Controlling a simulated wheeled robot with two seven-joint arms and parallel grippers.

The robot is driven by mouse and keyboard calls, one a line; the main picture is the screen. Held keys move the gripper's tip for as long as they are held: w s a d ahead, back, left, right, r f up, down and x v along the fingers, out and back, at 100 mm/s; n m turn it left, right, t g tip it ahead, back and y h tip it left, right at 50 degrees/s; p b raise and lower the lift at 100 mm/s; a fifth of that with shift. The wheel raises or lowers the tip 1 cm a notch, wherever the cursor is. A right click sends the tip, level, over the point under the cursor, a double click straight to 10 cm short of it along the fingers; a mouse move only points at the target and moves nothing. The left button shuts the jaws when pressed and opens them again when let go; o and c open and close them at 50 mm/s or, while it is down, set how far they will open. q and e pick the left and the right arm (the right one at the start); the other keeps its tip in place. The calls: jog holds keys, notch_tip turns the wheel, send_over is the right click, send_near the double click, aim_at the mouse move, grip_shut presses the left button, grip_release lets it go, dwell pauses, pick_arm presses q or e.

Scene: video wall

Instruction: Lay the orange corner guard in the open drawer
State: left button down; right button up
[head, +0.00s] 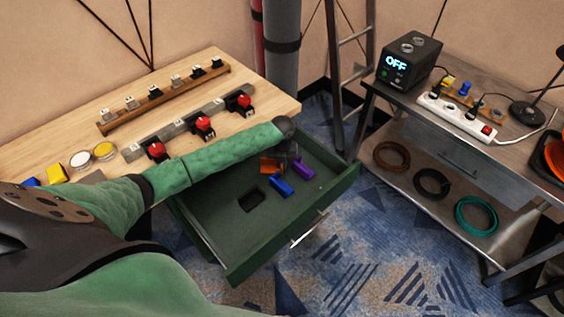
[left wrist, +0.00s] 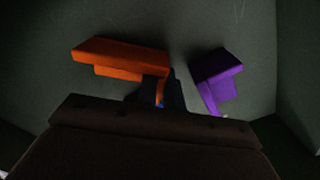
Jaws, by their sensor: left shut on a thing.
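The green drawer (head: 222,222) is pulled open under the wooden bench. My left gripper (head: 284,157) reaches down into its far part. It is shut on the orange corner guard (head: 268,166), which also shows left of centre in the left wrist view (left wrist: 120,60). The guard is inside the drawer's outline, low near the floor; whether it touches the floor is hard to tell. My fingers are mostly hidden. A purple piece (head: 302,168) lies just right of the gripper and shows in the left wrist view (left wrist: 218,75). A blue piece (head: 281,187) lies nearer. My right gripper is not in view.
The drawer's near part is bare except for a dark rectangular patch (head: 251,200). The bench top (head: 185,125) holds red switches (head: 203,127) on a grey rail and a wooden peg rail (head: 160,98). A metal bench (head: 455,150) with a power strip stands at right.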

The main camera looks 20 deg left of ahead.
pick_arm(q)
jog(key=shift+f, duration=0.1)
jog(key=c, duration=1.5)
grip_release()
jog(key=shift+c, duration=0.2)
